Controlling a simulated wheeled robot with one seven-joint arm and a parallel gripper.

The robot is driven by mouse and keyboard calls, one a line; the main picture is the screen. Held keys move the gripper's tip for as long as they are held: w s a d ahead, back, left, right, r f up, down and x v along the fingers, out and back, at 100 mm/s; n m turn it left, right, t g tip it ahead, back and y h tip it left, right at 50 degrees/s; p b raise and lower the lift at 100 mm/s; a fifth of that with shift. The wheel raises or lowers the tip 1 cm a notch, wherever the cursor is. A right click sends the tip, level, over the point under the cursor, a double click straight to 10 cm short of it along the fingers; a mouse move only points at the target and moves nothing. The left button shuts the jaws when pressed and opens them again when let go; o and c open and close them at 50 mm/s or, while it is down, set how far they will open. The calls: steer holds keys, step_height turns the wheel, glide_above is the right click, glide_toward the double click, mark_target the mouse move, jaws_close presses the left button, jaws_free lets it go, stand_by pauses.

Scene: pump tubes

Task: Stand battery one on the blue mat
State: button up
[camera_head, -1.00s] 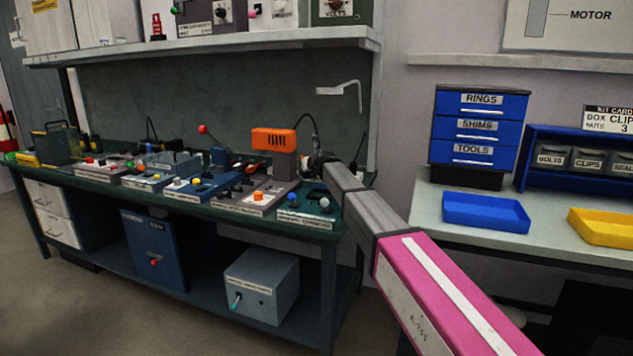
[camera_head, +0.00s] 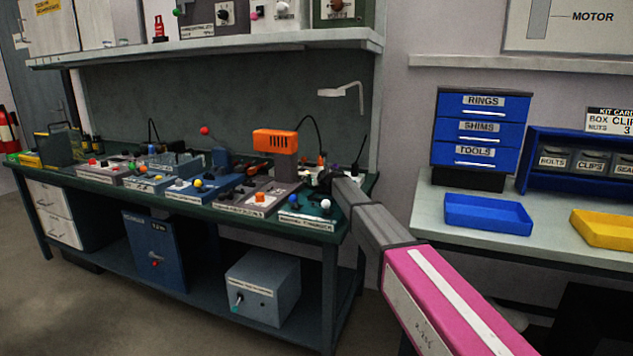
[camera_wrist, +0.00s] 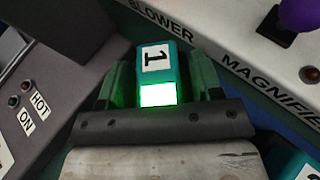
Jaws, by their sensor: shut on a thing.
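Battery one (camera_wrist: 153,58) is a teal block with a white label reading 1 and a bright green-lit white patch. In the wrist view it sits between the two green fingers of my gripper (camera_wrist: 160,75), which is shut on it. In the head view my gripper (camera_head: 328,177) is small at the right end of the green bench, and the battery cannot be made out there. A dark blue surface (camera_wrist: 235,82) shows beyond the right finger, perhaps the blue mat. Whether the battery touches anything below is hidden.
A grey panel marked BLOWER and MAGNIFIER (camera_wrist: 225,35) with a purple knob lies close at upper right. A dark box with HOT and ON lamps (camera_wrist: 45,85) is at left. Another teal block (camera_wrist: 290,165) is at lower right. An orange-headed machine (camera_head: 275,142) stands behind.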

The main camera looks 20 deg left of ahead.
steer(key=shift+f, duration=0.1)
steer(key=o, duration=1.1)
steer(key=shift+r, duration=0.2)
steer(key=v, duration=1.2)
